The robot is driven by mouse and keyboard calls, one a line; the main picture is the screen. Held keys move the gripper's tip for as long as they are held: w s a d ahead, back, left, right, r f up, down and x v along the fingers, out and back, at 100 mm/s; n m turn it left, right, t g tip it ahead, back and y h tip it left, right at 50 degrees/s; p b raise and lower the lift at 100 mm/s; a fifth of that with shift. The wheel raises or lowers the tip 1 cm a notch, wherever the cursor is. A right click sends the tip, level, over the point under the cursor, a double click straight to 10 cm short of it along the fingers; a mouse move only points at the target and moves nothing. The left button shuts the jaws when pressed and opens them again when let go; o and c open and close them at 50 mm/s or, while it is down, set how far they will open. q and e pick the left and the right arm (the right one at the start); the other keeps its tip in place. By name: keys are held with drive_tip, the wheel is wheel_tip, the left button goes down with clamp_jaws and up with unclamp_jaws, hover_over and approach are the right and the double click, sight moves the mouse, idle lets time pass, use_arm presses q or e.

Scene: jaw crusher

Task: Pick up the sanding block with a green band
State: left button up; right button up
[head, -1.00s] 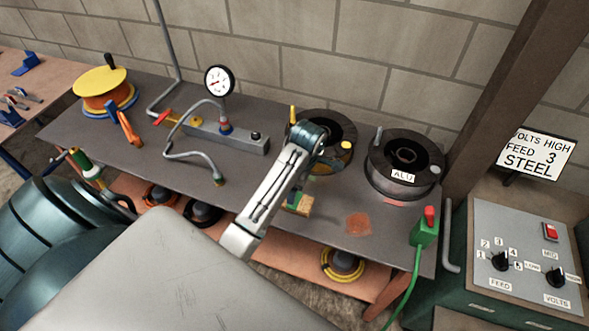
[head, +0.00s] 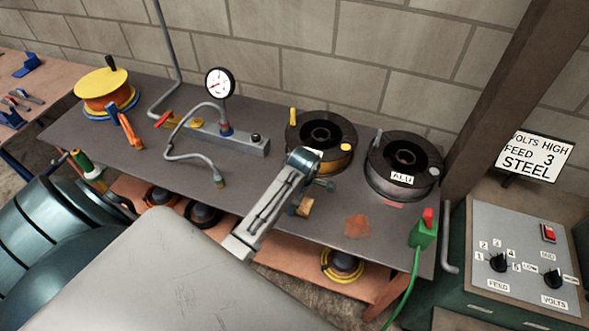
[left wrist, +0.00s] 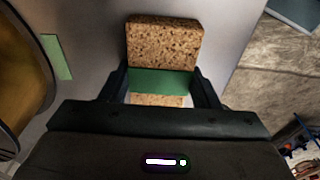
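The sanding block (left wrist: 162,45) is a speckled cork-brown block with a green band (left wrist: 160,82) around it. It lies on the dark grey bench top, and its brown end also shows in the head view (head: 305,207). My left gripper (left wrist: 162,80) is over the block, with one finger on each side at the green band. The fingers are open and very close to its sides; I cannot tell whether they touch. In the head view my left arm's wrist hides the band and most of the fingers. My right gripper is not in view.
A gauge (head: 219,82) with a hose is at left. A green plug (head: 423,230) is at the right edge.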

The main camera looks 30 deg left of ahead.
use_arm(q)
drive_tip(key=c, duration=0.4)
drive_tip(key=shift+o, duration=0.2)
drive_tip(key=shift+r, duration=0.1)
drive_tip(key=shift+r+b, duration=0.35)
drive_tip(key=shift+r, duration=0.15)
wheel_tip(320, 180, up, 2)
drive_tip(key=shift+r+b, duration=0.2)
drive_tip(key=shift+b, duration=0.35)
drive_tip(key=s+d, duration=0.1)
drive_tip(key=s, duration=0.1)
drive_tip(key=s+d+b, duration=0.1)
drive_tip(key=s, duration=0.2)
drive_tip(key=s+d, duration=0.1)
drive_tip(key=s, duration=0.2)
drive_tip(key=shift+d+r, duration=0.25)
drive_tip(key=s+d+r, duration=0.1)
drive_tip(key=s+d, duration=0.2)
drive_tip(key=s, duration=0.3)
drive_tip(key=shift+s, duration=0.35)
